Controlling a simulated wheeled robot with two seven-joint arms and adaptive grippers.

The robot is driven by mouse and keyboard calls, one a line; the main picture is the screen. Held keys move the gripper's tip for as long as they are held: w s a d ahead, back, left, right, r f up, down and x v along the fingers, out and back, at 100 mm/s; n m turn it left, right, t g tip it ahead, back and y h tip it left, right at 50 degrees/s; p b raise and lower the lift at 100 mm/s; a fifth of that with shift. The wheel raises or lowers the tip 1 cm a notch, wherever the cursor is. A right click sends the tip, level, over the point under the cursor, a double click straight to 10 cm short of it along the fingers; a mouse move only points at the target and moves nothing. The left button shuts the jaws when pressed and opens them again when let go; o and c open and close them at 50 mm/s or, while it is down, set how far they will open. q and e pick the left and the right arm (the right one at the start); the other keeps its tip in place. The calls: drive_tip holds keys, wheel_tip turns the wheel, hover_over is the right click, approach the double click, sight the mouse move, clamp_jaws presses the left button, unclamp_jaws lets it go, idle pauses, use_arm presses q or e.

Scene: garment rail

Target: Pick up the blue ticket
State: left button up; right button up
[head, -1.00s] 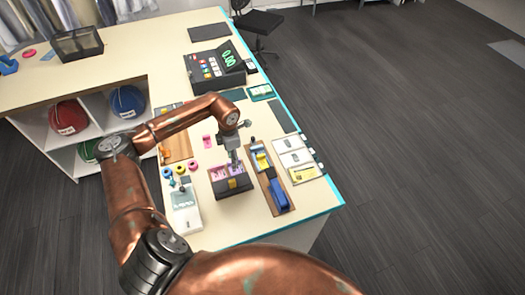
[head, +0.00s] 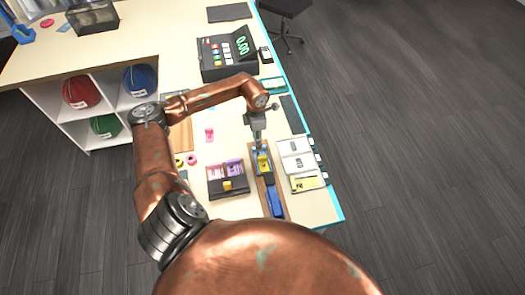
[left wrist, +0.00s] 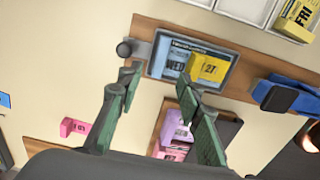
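A light-blue card printed "WED" (left wrist: 178,66) lies in a dark frame on a wooden board (left wrist: 255,67); it looks like the blue ticket. A yellow block marked "21" (left wrist: 208,70) covers part of its right side. In the head view the yellow block (head: 263,162) sits at the far end of the board, with the card mostly hidden. My left gripper (left wrist: 157,84) is open and empty, its green fingers apart just short of the card's lower edge in the wrist view. It hangs over the board's far end in the head view (head: 258,140). My right gripper is not in view.
A blue device (head: 276,201) sits on the board's near end. A dark tray with pink and purple tickets (head: 228,193) stands left of it, and a white tray with a yellow card (head: 287,185) right. A grey knob (left wrist: 125,49) stands beside the card. A cash register (head: 228,58) stands farther back.

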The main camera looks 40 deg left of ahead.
sight(262, 151)
use_arm(q)
wheel_tip(262, 151, down, 4)
drive_tip(key=shift+w+r+p, duration=0.15)
drive_tip(key=shift+r+p, duration=0.1)
drive_tip(key=shift+p, duration=0.55)
drive_tip(key=shift+f, duration=0.9)
drive_tip(key=c, duration=0.9)
clamp_jaws()
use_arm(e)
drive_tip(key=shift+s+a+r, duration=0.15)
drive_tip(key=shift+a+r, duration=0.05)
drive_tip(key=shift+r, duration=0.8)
